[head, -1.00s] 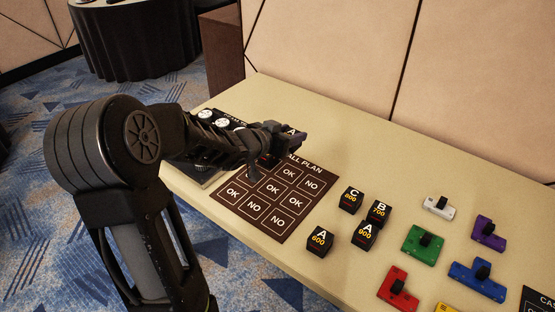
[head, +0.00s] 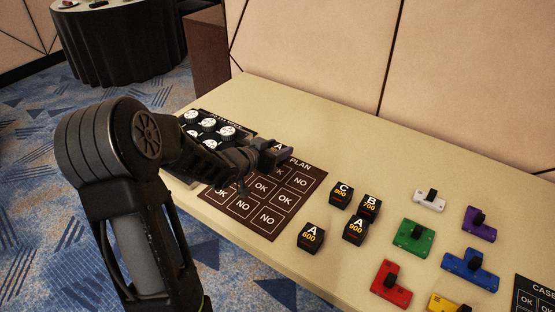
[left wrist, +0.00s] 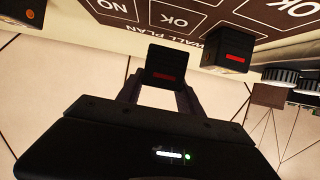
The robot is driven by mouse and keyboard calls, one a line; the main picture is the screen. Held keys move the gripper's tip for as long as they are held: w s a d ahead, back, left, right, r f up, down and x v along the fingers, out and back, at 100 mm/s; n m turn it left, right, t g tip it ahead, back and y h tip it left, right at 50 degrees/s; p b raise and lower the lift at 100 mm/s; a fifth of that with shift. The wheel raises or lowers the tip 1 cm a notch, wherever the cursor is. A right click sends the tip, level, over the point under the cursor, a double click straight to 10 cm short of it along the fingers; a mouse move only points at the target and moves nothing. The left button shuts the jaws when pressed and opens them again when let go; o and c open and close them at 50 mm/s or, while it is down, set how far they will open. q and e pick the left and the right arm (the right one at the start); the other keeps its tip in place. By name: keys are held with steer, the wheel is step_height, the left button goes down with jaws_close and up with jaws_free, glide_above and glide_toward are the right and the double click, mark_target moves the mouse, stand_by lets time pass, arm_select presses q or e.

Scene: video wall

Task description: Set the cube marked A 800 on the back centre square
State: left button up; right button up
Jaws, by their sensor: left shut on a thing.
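My left gripper (head: 272,154) is shut on a black cube (head: 280,147) over the back edge of the dark wall plan mat (head: 271,236). An A shows on its top; its number is hidden. In the left wrist view the cube (left wrist: 166,65) sits between the fingers, with a red bar on its side. The back centre square (head: 279,172) reads OK and is partly hidden by the gripper. A second black cube (left wrist: 228,48) stands near the back left of the mat in the left wrist view; the arm hides it in the head view. My right gripper is not in view.
Cubes C 800 (head: 341,196), B 700 (head: 369,207), A 900 (head: 355,229) and A 600 (head: 311,236) stand right of the mat. Coloured blocks, such as the green one (head: 412,235), lie further right. White knobs (head: 208,124) are left of the mat. The wall is behind.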

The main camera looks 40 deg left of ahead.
arm_select(q)
steer(key=shift+f+b, duration=0.35)
steer(key=shift+f, duration=1.55)
steer(key=shift+f, duration=0.2)
steer(key=o, duration=1.4)
steer(key=shift+r, duration=0.1)
steer(key=shift+r, duration=0.15)
